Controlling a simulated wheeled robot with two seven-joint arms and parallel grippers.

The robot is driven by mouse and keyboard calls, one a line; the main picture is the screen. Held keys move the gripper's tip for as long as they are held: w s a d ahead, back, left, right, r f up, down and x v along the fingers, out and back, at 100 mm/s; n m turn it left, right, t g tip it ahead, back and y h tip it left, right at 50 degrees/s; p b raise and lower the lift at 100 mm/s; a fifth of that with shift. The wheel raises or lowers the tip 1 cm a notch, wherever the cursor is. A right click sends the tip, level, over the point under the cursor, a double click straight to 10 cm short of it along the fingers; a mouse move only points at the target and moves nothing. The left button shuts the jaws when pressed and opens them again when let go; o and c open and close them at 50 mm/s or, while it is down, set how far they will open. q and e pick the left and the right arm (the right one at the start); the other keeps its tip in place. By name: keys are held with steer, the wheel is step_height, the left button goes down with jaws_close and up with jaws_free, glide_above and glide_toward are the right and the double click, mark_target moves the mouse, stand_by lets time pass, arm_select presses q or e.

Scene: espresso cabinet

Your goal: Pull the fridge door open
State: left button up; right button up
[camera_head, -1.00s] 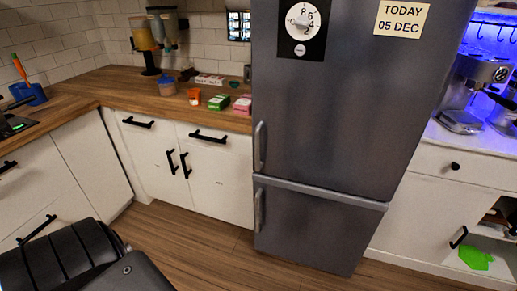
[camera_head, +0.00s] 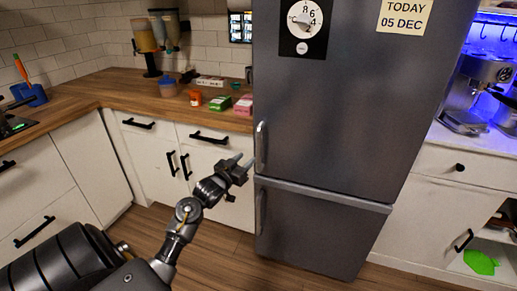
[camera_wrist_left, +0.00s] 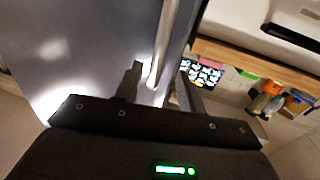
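The tall grey fridge (camera_head: 340,110) stands in the middle of the head view, its upper door shut. The upper door's vertical silver handle (camera_head: 261,148) is on the door's left edge; a lower door with its own handle (camera_head: 260,212) is beneath. My left gripper (camera_head: 243,162) is open and empty, just left of the upper handle's lower part. In the left wrist view the fingers (camera_wrist_left: 159,82) are spread, and the handle bar (camera_wrist_left: 172,40) lines up between them. I cannot tell how deep the handle sits between them. My right gripper is not in view.
White cabinets (camera_head: 140,165) with black handles and a wooden counter (camera_head: 120,88) stand left of the fridge. Small boxes (camera_head: 243,105) sit on the counter beside the fridge. An espresso machine (camera_head: 470,90) stands to the right. The floor before the fridge is clear.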

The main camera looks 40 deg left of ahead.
mark_target(257, 149)
arm_select(q)
steer(key=w, duration=0.3)
steer(key=w+a, duration=0.1)
steer(key=w, duration=0.5)
steer(key=shift+w+a, duration=0.15)
steer(key=shift+w, duration=0.25)
jaws_close()
